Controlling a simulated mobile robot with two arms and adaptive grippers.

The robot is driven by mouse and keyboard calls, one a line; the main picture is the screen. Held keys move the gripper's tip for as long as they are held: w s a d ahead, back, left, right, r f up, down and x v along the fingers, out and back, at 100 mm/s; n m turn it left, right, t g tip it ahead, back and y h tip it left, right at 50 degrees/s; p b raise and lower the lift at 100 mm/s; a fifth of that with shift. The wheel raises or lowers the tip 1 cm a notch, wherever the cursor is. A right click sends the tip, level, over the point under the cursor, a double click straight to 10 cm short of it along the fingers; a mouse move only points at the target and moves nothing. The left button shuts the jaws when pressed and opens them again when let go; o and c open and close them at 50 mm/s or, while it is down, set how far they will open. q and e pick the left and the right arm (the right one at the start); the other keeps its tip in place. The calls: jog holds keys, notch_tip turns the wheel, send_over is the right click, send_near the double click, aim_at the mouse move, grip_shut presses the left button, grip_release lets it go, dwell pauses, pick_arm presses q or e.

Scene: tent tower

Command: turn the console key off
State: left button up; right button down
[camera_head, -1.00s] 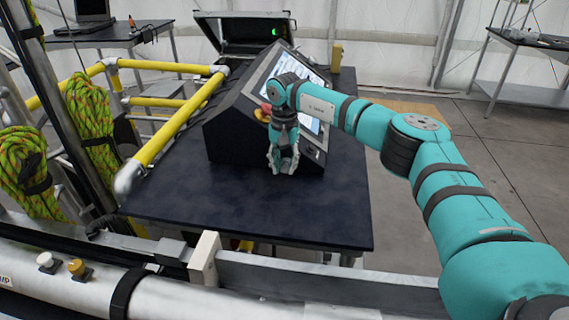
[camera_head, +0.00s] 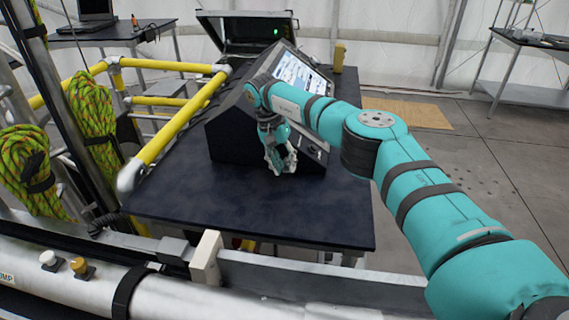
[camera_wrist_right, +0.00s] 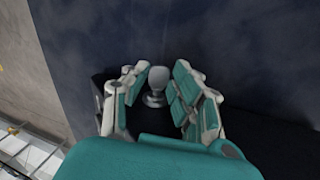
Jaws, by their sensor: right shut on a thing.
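The black console (camera_head: 232,138) stands on the dark table, with its lit screen (camera_head: 296,74) on the sloped face. My right gripper (camera_head: 283,167) is at the console's lower front, its fingers pointing down. In the right wrist view the small grey console key (camera_wrist_right: 158,78), with a rounded head, sits between the fingers of my right gripper (camera_wrist_right: 160,74). The fingers are shut on it. In the head view the key is hidden behind the gripper. My left gripper is not in view.
The dark table top (camera_head: 240,215) is bare in front of the console. A yellow railing (camera_head: 180,130) runs along its left side. An open case (camera_head: 247,33) is behind the console. Green ropes (camera_head: 92,110) hang at the left.

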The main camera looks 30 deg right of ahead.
jog(key=c, duration=1.1)
grip_release()
jog(key=shift+v, duration=3.8)
